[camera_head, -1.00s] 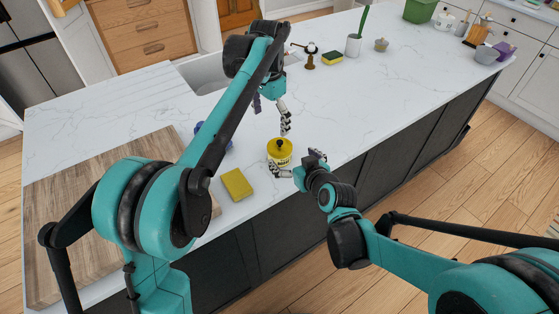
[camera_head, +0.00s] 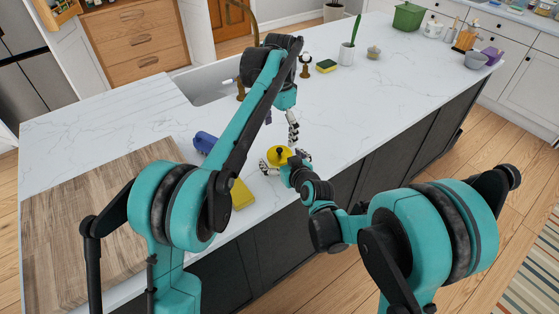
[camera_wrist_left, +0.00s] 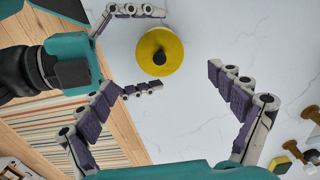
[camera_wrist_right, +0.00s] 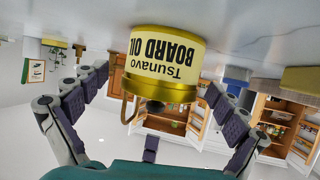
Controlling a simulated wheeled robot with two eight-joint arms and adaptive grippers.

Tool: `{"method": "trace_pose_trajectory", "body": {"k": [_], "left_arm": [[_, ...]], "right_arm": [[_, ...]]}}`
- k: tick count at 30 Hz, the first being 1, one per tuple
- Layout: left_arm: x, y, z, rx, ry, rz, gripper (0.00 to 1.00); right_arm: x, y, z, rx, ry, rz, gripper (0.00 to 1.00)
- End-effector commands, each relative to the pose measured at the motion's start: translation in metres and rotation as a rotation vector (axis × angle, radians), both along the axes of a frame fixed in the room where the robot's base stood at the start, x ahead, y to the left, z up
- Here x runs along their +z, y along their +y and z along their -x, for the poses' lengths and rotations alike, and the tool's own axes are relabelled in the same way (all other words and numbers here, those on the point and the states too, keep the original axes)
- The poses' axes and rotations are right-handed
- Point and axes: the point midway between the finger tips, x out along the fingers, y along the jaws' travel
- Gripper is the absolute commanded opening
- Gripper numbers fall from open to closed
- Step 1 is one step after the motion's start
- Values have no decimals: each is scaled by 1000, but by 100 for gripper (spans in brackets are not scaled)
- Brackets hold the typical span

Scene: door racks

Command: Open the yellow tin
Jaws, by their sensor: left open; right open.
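The yellow tin (camera_head: 279,154) stands on the white counter near its front edge. In the left wrist view the tin (camera_wrist_left: 172,52) shows from above, with a small dark knob at the middle of its lid. In the right wrist view its cream label (camera_wrist_right: 170,52) reads "Tsunavo BOARD OIL" upside down. My right gripper (camera_head: 283,165) is open, low at the counter, with its fingers on either side of the tin; gaps show beside the tin. My left gripper (camera_head: 293,128) is open and empty above the tin, its fingers (camera_wrist_left: 165,95) pointing down and spread wide.
A yellow sponge (camera_head: 241,194) and a blue object (camera_head: 204,142) lie to the left, near a wooden board (camera_head: 80,225). The sink (camera_head: 205,86) is behind. The counter right of the tin is clear.

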Motion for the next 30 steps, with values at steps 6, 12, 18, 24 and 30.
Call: {"method": "trace_pose_trajectory", "body": {"k": [6,12,18,24,30], "left_arm": [[0,0,0,0,0,0,93],[0,0,0,0,0,0,93],[3,0,0,-39,0,0,99],[20,0,-2,-326,0,0,99],[37,0,-2,-608,0,0,99]], "right_arm": [[0,0,0,0,0,0,87],[0,0,0,0,0,0,34],[0,0,0,0,1,1,20],[0,0,0,0,1,1,20],[0,0,0,0,1,1,20]]}}
